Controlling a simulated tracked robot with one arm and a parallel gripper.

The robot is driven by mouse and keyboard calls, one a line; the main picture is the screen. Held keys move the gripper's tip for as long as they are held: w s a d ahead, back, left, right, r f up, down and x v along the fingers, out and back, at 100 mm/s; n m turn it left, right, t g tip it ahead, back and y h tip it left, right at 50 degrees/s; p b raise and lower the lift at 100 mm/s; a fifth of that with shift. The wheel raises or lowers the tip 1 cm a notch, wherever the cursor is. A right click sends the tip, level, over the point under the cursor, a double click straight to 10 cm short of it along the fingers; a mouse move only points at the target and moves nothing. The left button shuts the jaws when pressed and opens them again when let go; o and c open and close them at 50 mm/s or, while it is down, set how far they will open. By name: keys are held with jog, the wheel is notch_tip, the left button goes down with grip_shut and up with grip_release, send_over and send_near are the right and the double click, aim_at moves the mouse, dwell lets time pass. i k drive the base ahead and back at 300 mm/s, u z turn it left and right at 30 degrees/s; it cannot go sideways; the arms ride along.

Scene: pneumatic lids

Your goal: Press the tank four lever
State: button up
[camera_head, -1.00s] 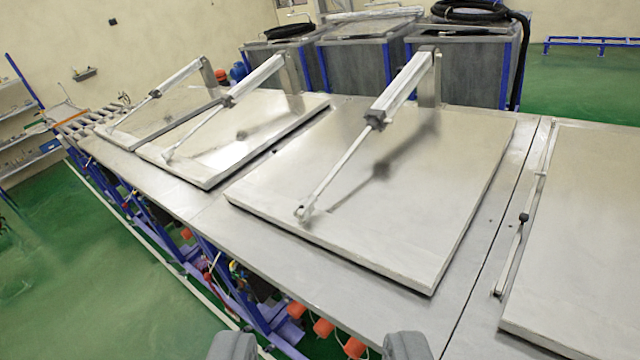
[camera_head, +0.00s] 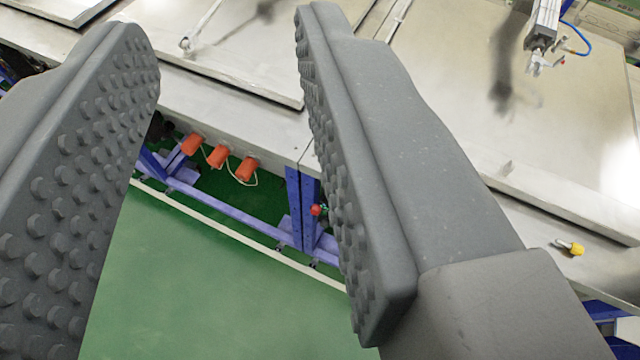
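My gripper (camera_head: 222,50) fills much of the camera_head view. Its two grey studded fingers are wide apart with nothing between them. A small fitting with a yellow end (camera_head: 570,248) sits on the front ledge at the right, outside the right finger. A small red knob (camera_head: 318,210) shows on the blue frame under the table, just left of the right finger. I cannot tell which of these, if either, is the tank four lever. The right finger hides part of the front edge.
Orange parts (camera_head: 218,156) hang on wires under the table edge. Metal tank lids (camera_head: 240,60) cover the top, and a pneumatic cylinder (camera_head: 543,25) stands over the right lid. Blue frame legs (camera_head: 295,205) stand below. The green floor (camera_head: 210,270) in front is clear.

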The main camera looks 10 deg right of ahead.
aim_at(315, 209)
jog(key=k, duration=1.25)
jog(key=z, duration=0.35)
jog(key=i, duration=1.6)
jog(key=u, duration=0.4)
